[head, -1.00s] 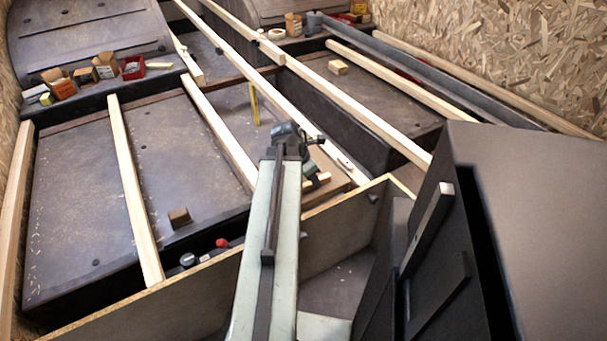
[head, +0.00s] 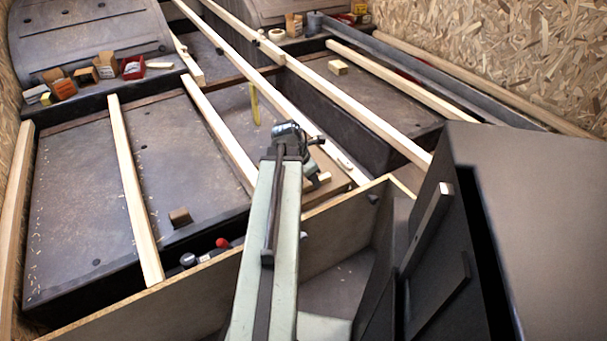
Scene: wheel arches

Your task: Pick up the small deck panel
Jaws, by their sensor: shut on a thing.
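The small deck panel (head: 237,110) appears to be the grey-brown board between two pale beams in the middle of the head view. Its near brown edge shows just right of my wrist. My gripper (head: 315,176) is at the near end of this board, partly hidden behind my own arm. It is shut at a small pale wooden block (head: 324,178), which looks like a grip on the panel. The fingertips are too small and too covered to see their exact contact. The board looks level with its surroundings; I cannot tell any gap below it.
Long pale beams (head: 136,190) run on both sides. A thin plywood wall (head: 190,295) stands between me and the deck. A dark cabinet (head: 540,220) blocks the right. Small boxes (head: 106,66) and a red bin (head: 132,68) stand by the far-left arch. A yellow strip (head: 254,104) stands near the panel.

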